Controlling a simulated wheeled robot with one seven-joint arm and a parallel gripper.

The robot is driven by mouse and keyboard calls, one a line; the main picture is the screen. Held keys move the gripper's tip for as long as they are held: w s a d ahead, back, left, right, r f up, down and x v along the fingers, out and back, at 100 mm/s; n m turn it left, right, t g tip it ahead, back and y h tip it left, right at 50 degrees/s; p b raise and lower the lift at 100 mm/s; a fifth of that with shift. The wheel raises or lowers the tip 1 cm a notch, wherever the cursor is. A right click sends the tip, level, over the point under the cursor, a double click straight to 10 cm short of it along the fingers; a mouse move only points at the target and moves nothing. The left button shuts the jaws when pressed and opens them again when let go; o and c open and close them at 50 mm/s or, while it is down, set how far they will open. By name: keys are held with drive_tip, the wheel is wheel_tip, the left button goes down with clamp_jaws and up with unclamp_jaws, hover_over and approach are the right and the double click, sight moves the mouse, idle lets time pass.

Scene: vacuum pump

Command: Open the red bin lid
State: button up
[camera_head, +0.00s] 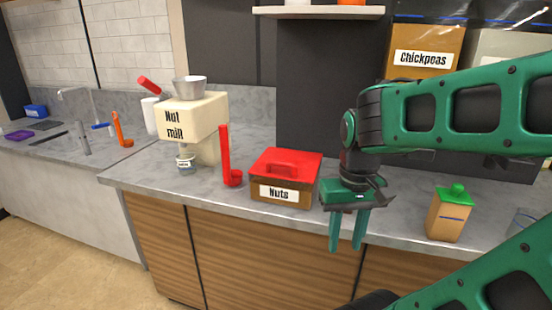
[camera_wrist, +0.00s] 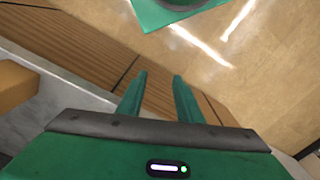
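The red bin lid (camera_head: 287,160) with a raised handle sits closed on the brown bin labelled "Nuts" (camera_head: 308,189), on the grey counter. My gripper (camera_head: 347,246) points down in front of the counter's edge, to the right of and in front of the bin. Its two green fingers are apart with nothing between them. In the wrist view my gripper (camera_wrist: 160,85) is also open and empty, with the wooden cabinet front and floor beyond the fingers. The lid does not show in the wrist view.
A red upright scoop (camera_head: 225,160) stands just left of the bin. A nut mill (camera_head: 192,125) with a jar stands behind it. A carton with a green cap (camera_head: 447,215) stands to the right. A shelf (camera_head: 318,12) hangs above.

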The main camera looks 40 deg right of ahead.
drive_tip(key=w+d+r+n+h, duration=0.1)
drive_tip(key=w+d+r+n, duration=0.35)
drive_tip(key=w+r, duration=0.5)
drive_tip(key=n+t, duration=0.1)
drive_tip(key=n, duration=0.8)
approach(280, 163)
drive_tip(key=shift+h, duration=0.4)
drive_tip(key=f, duration=0.5)
drive_tip(key=d+f, duration=0.1)
drive_tip(key=f, duration=0.2)
drive_tip(key=shift+w, duration=0.4)
